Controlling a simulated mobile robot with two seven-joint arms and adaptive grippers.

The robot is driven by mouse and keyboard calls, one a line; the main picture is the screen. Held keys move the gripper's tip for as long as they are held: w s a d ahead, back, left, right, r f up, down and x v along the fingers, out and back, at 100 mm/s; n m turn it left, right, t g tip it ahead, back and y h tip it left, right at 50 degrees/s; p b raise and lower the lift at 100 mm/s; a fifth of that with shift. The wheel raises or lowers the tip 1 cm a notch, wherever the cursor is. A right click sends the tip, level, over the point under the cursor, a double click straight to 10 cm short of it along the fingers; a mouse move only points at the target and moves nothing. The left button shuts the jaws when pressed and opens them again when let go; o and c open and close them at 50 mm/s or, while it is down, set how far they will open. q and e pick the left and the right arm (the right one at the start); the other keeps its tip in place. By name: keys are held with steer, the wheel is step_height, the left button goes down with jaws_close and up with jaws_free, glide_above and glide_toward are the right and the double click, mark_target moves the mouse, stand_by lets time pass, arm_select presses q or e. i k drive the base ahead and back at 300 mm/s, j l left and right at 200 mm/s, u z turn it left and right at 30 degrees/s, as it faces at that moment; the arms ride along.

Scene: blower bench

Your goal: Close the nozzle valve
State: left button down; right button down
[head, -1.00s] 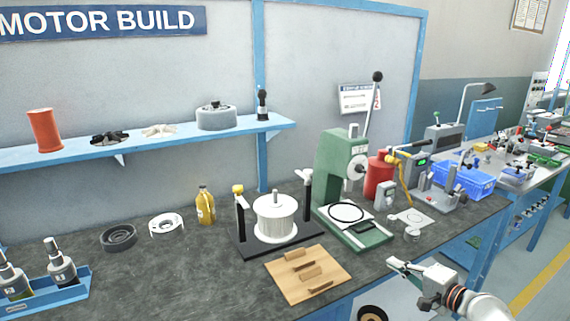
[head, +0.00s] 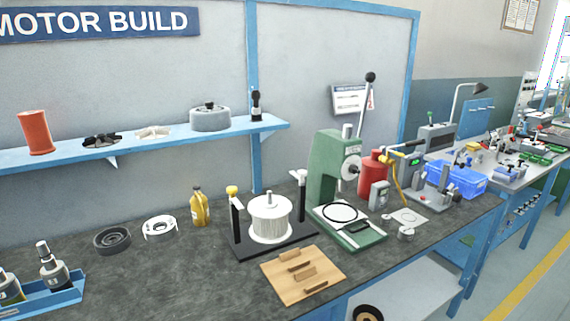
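I cannot pick out the nozzle valve for certain at this size. A red cylinder (head: 371,174) stands on the bench behind the green press (head: 326,170). A yellow hose-like part (head: 398,180) hangs beside the cylinder, below a dark part at its top. Whether a valve there is open or closed is too small to tell. Neither of my grippers is in view.
A blue bin (head: 458,180) is at the right.

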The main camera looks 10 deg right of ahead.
mark_target(395, 152)
steer(key=i+l+z, duration=0.5)
steer(key=l+z, duration=0.25)
